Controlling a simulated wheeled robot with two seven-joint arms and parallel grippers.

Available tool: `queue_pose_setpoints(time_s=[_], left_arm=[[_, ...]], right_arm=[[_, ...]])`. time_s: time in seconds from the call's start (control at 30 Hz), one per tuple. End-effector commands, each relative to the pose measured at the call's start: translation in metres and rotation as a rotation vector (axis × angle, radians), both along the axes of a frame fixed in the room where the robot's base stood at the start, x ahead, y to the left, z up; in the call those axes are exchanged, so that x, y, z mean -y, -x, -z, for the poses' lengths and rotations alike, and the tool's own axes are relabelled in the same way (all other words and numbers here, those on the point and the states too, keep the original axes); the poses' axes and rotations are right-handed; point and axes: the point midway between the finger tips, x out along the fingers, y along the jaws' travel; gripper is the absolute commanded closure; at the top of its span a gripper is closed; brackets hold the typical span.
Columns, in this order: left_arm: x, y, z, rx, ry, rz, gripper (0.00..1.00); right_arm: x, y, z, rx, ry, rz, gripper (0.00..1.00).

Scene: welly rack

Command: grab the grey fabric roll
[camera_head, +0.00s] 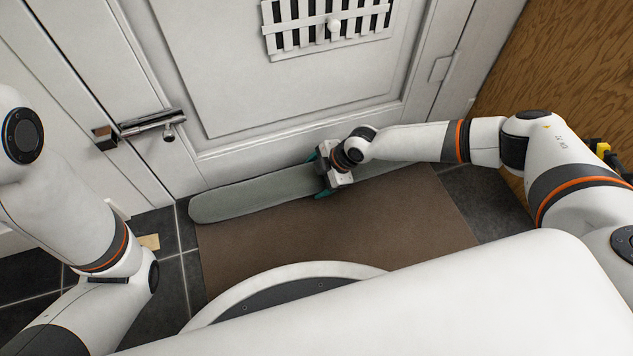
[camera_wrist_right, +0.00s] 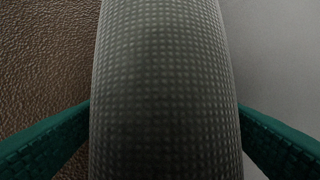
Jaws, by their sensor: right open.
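The grey fabric roll (camera_head: 255,192) lies on the floor along the foot of the white door, partly on the brown mat. My right gripper (camera_head: 328,178) is over the roll near its middle, with its teal fingers on either side of it. In the right wrist view the roll (camera_wrist_right: 165,95) runs up the middle of the picture between the two open fingers (camera_wrist_right: 165,140). Small gaps seem to show beside the roll near the fingers. My left arm is at the left, but its gripper is not in view.
The brown mat (camera_head: 330,235) covers the dark tiled floor (camera_head: 487,200) before the white door (camera_head: 290,75). A metal door handle (camera_head: 150,122) sticks out at the left. A wooden panel (camera_head: 560,60) stands at the right. A small tan piece (camera_head: 149,241) lies on the tiles at the left.

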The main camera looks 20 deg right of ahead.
Motion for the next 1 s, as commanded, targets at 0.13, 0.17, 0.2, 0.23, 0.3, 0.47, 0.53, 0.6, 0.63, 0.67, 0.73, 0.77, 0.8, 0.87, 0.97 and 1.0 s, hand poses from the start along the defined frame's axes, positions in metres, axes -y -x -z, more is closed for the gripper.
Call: queue_pose_setpoints(time_s=[0.13,0.17,0.2,0.23,0.3,0.47,0.53,0.6,0.63,0.67,0.73,0.77,0.8,0.87,0.97,1.0], left_arm=[[0.000,0.000,0.003,-0.001,0.000,0.000,0.64],[0.000,0.000,0.003,-0.001,0.000,0.000,0.64],[0.000,0.000,0.003,-0.001,0.000,0.000,0.64],[0.000,0.000,0.003,-0.001,0.000,0.000,0.64],[0.000,0.000,0.003,-0.001,0.000,0.000,0.64],[0.000,0.000,0.003,-0.002,0.000,0.000,0.64],[0.000,0.000,0.003,-0.002,0.000,0.000,0.64],[0.000,0.000,0.003,-0.002,0.000,0.000,0.64],[0.000,-0.001,0.003,-0.002,0.000,0.000,0.64],[0.000,-0.001,0.002,-0.002,0.000,0.000,0.64],[0.000,-0.001,0.002,-0.002,0.000,0.000,0.64],[0.000,-0.001,0.002,-0.002,0.000,0.000,0.64],[0.000,-0.001,0.002,-0.002,0.000,0.000,0.64],[0.000,-0.001,0.001,-0.002,0.000,0.000,0.64],[0.000,-0.001,-0.005,-0.003,-0.001,-0.001,0.64],[0.000,-0.001,-0.009,-0.003,-0.001,-0.001,0.64]], right_arm=[[-0.001,-0.002,0.003,0.001,0.000,0.002,0.20],[-0.001,-0.002,0.002,0.001,0.000,0.002,0.20],[-0.001,-0.002,0.002,0.000,0.001,0.002,0.20],[-0.001,-0.002,0.002,0.000,0.001,0.002,0.20],[-0.001,-0.002,0.002,0.000,0.001,0.002,0.28],[-0.001,-0.002,0.002,0.001,0.001,0.001,0.54],[-0.001,-0.001,0.002,0.000,0.001,0.002,0.66],[-0.001,-0.001,0.002,0.000,0.001,0.002,0.77],[-0.001,-0.001,0.002,0.000,0.001,0.002,0.82],[-0.002,-0.003,0.000,0.004,-0.003,0.002,0.82],[-0.002,-0.003,0.000,0.004,-0.003,0.002,0.82],[-0.002,-0.003,0.000,0.004,-0.003,0.002,0.82],[-0.002,-0.003,0.000,0.004,-0.003,0.002,0.82],[-0.002,-0.003,-0.001,0.004,-0.003,0.002,0.82],[-0.002,-0.003,-0.008,0.004,-0.003,0.002,0.82],[-0.002,-0.003,-0.013,0.004,-0.003,0.002,0.82]])
